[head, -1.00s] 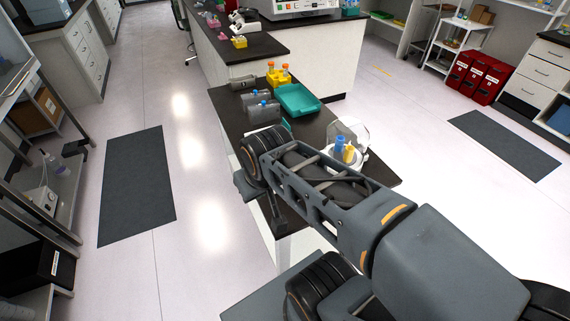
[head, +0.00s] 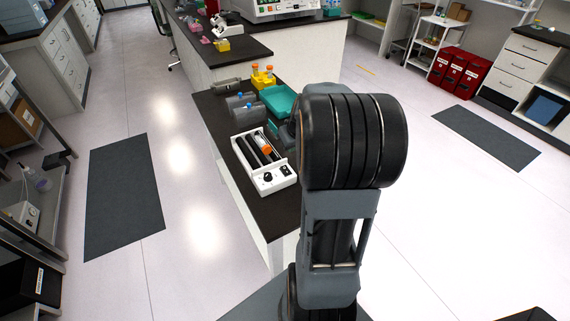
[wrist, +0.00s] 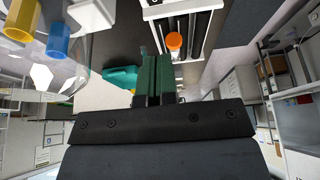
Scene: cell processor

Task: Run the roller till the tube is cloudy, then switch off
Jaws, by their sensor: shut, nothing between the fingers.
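The roller (head: 250,166) is a white unit with dark rollers on the dark bench top; its front panel has black controls (head: 267,178). A tube with an orange cap (head: 266,150) lies on the rollers. The roller (wrist: 148,13) also shows at the top of the wrist view, with the orange cap (wrist: 174,40) towards me. Whether the liquid is cloudy or the rollers turn, I cannot tell. My gripper (wrist: 158,60) is shut and empty, apart from the roller and below the cap in the wrist view. In the head view my arm hides most of it.
A teal tray (head: 277,100), a yellow rack (head: 262,78) with orange-capped tubes and grey blocks (head: 240,104) stand behind the roller. In the wrist view, a blue tube (wrist: 57,38) and a yellow one (wrist: 22,18) are close at upper left, by a clear lid.

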